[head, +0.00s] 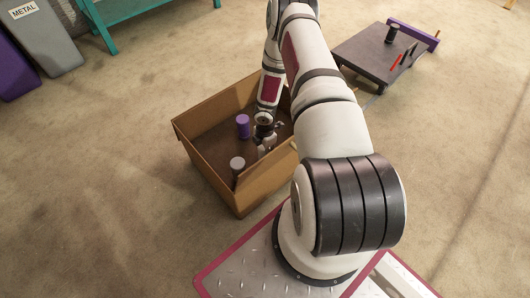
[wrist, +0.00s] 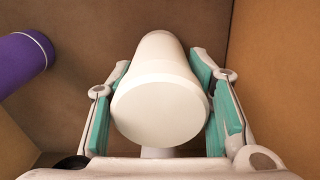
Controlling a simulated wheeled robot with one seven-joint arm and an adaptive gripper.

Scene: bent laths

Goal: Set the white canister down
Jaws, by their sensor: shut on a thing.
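The white canister (wrist: 158,100) is between the teal-padded fingers of my gripper (wrist: 160,92) in the wrist view, its near end facing the camera. My gripper is shut on it. In the head view my gripper (head: 267,142) is down inside a brown open box (head: 238,196); my arm and gripper hide most of the canister there. I cannot tell whether the canister touches the box floor.
A purple canister (head: 243,126) stands in the box, left of my gripper; it shows in the wrist view (wrist: 22,66). A dark canister with a pale top (head: 237,165) stands near the box's front left. A box wall (wrist: 275,70) is close on the right.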

